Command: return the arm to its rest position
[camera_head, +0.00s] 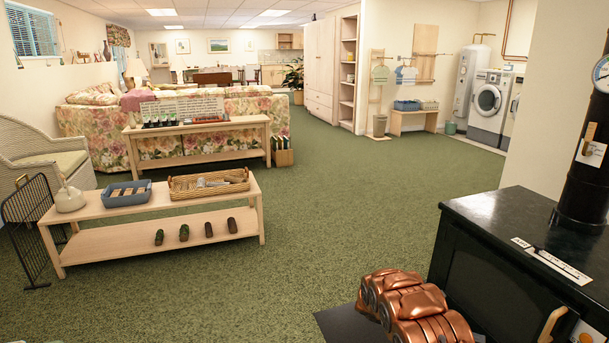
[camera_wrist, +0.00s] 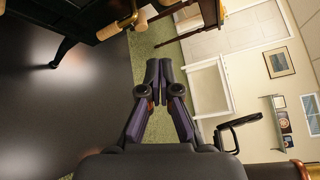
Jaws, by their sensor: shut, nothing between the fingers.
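My gripper (camera_wrist: 159,72) shows in the wrist view, with its two dark fingers together and nothing between them. It points away from the camera, over green carpet and near a pale frame. In the head view the gripper itself is not visible. Copper-coloured segments, which look like my own arm, are folded at the bottom right of the head view, in front of the black stove.
A black stove (camera_head: 505,225) with a dark flue stands close on the right. A low wooden bench (camera_head: 95,211) with a wicker tray (camera_head: 209,184) and a blue tray (camera_head: 127,194) is at left. Green carpet (camera_head: 340,200) is clear in the middle. A dark surface (camera_wrist: 75,110) fills the wrist view's left.

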